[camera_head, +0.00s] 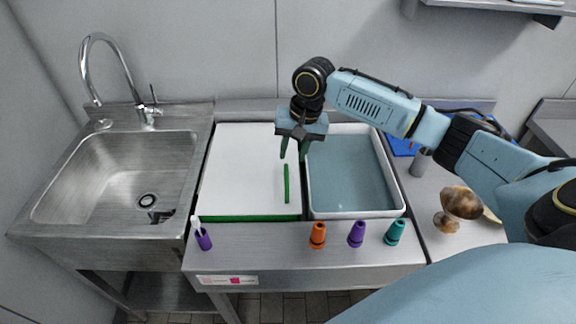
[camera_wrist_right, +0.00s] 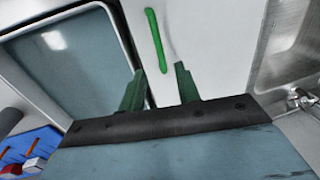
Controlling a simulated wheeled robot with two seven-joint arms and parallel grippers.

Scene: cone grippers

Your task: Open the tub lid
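The tub (camera_head: 402,205) has a white rim, and its blue-grey inside shows on the right. A flat white lid (camera_head: 240,175) with a green front edge lies to the left of this opening. A thin green handle bar (camera_head: 286,183) stands out near the lid's right side; it also shows in the wrist view (camera_wrist_right: 155,40). My right gripper (camera_head: 293,153) hangs above the back of the handle bar, fingers pointing down. In the wrist view its green fingers (camera_wrist_right: 160,88) are apart with nothing between them. My left gripper is not in view.
A steel sink (camera_head: 115,175) with a tap is at the left. Orange (camera_head: 318,236), purple (camera_head: 356,234) and teal (camera_head: 395,232) cones stand along the front edge. A purple holder (camera_head: 203,239) is at front left. A brown mushroom-like object (camera_head: 460,203) stands at right.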

